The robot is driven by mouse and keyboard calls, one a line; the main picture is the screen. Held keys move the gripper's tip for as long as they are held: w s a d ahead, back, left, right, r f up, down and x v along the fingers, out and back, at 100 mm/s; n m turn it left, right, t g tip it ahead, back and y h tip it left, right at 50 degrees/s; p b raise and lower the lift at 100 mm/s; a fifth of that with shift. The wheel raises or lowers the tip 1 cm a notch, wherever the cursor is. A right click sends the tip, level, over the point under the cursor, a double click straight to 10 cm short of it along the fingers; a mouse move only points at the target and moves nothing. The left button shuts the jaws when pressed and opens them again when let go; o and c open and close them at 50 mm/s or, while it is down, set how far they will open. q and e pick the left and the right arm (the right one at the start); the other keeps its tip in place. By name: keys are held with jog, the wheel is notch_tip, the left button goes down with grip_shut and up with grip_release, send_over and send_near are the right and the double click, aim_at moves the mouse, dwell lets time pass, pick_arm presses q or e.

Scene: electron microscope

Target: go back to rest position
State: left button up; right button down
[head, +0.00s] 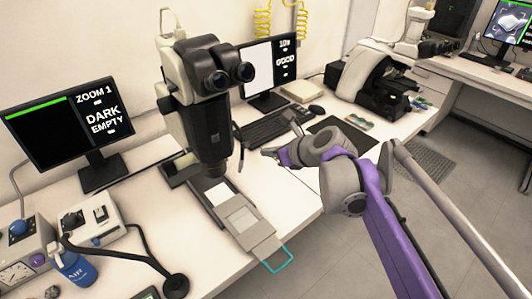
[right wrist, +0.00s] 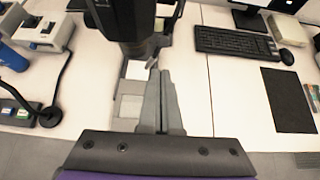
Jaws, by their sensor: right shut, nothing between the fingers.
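My right arm comes in from the right in the head view. Its right gripper (head: 270,150) is over the bench, to the right of the microscope (head: 207,110). In the right wrist view the gripper's fingers (right wrist: 159,85) are shut together with nothing between them. They point toward the microscope base (right wrist: 145,45), over the bench beside the grey sample plate (right wrist: 130,106). In the head view this plate (head: 246,222) lies in front of the microscope, with a teal handle (head: 280,260) at the bench edge. My left gripper is not in view.
A monitor reading "DARK EMPTY" (head: 108,118) stands at the left. A keyboard (head: 272,128), mouse and dark mat (head: 343,134) lie to the right. A blue bottle (head: 75,268) and control boxes stand front left. Open floor (head: 440,215) lies right of the bench.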

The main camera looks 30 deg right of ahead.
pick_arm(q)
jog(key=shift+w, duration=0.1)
pick_arm(e)
jog(key=shift+w, duration=0.1)
jog(key=shift+a+f, duration=0.1)
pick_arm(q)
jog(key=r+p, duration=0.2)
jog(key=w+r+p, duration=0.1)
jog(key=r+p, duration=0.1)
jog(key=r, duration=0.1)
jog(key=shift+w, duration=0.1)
pick_arm(e)
jog(key=s+a+f+n+g, duration=0.2)
jog(key=s+a+f+n, duration=0.3)
jog(key=n, duration=0.6)
jog(key=s+a+f+n+g, duration=0.1)
jog(key=s+a+f+n, duration=0.4)
jog(key=n, duration=0.7)
jog(key=s+a+f+n+g+h, duration=0.1)
jog(key=s+a+f+n, duration=0.3)
jog(key=s+n, duration=0.4)
jog(key=a+n+g, duration=0.1)
jog(key=n, duration=0.2)
jog(key=shift+s+f+n+g, duration=0.25)
jog(key=shift+f+n+g, duration=0.05)
jog(key=shift+f+n, duration=0.1)
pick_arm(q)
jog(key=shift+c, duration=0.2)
